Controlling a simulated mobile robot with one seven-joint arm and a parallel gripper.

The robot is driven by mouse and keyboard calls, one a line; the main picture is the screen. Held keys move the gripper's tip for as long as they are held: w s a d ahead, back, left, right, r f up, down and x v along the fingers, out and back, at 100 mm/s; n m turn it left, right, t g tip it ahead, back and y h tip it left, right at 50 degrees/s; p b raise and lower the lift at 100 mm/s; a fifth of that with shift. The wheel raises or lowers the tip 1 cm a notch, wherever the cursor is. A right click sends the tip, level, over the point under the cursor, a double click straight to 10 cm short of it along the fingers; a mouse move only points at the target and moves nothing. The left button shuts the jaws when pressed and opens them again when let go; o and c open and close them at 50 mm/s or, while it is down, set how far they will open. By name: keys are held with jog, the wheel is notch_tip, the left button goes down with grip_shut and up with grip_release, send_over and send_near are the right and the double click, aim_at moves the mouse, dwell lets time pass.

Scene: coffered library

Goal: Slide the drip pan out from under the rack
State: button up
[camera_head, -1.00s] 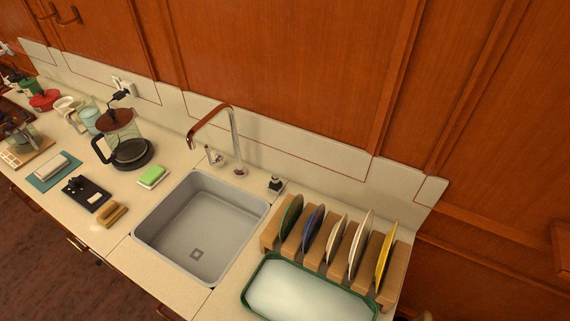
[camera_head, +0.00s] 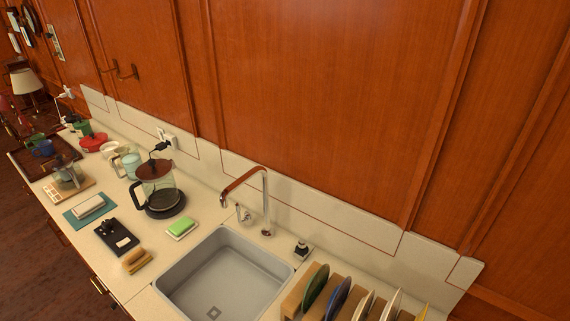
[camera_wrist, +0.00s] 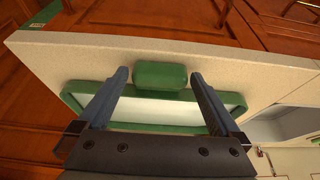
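The drip pan is a shallow tray with a green rim (camera_wrist: 170,127) and a whitish inside, lying on the counter in the wrist view. Its green tab handle (camera_wrist: 160,75) sticks out toward the counter's edge. My gripper (camera_wrist: 158,75) is open, its two fingers on either side of the handle in the picture, with nothing held. I cannot tell whether the fingers touch the handle. The wooden rack (camera_head: 293,299) with several upright plates is at the bottom edge of the head view, partly cut off. The pan is out of the head view.
The sink (camera_head: 222,280) is left of the rack, with a tall faucet (camera_head: 264,205) behind it. Farther left stand a glass coffee pot (camera_head: 157,188), a green sponge (camera_head: 181,228) and a wooden brush (camera_head: 136,260). A bare counter strip (camera_wrist: 230,68) runs beside the pan.

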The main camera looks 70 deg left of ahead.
jog(key=b+v, duration=0.1)
jog(key=v, duration=1.2)
